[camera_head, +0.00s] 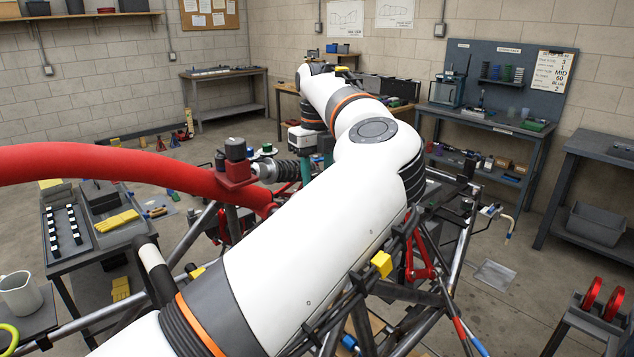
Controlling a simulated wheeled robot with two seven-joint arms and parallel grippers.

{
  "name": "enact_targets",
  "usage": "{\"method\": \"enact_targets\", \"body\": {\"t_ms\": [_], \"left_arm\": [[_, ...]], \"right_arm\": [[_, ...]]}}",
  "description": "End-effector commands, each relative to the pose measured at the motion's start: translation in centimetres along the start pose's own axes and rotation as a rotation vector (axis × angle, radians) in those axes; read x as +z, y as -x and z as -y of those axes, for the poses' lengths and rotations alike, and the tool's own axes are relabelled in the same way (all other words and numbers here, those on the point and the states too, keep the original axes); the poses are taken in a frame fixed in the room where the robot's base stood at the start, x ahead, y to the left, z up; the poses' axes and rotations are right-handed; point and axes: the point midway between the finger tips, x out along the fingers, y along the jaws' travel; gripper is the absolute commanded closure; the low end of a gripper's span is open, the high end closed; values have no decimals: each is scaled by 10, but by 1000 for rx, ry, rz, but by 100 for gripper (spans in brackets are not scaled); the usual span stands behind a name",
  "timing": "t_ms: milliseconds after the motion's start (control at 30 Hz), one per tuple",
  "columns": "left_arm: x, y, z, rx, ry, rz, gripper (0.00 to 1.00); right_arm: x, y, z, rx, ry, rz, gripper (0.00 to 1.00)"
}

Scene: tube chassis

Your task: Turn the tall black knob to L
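No L mark is legible at this size. My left arm comes in from the lower left, bends at the elbow and folds back. My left gripper (316,165) points down to the right of the black knob, clearly apart from it. Its teal fingers look spread with nothing seen between them; their lower ends are hidden behind my forearm. My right gripper is not in view.
A coil-over shock (284,170) lies between the knob and my gripper. The thick red tube (120,165) crosses from the left. Dark chassis tubes (462,255) run below and right of my arm. A parts cart (95,265) stands at left and a workbench (490,123) at back right.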

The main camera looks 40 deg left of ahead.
Motion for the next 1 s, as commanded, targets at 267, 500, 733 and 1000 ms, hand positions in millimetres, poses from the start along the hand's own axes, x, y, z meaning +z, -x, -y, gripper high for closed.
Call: {"method": "enact_targets", "body": {"t_ms": [267,500,733,1000], "left_arm": [[0,-24,0,1,-1,0,59],[0,-26,0,1,-1,0,59],[0,-26,0,1,0,0,90],[0,-26,0,0,-27,0,91]], "right_arm": [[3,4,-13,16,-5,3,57],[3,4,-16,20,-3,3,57],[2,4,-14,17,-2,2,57],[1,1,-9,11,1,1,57]]}}
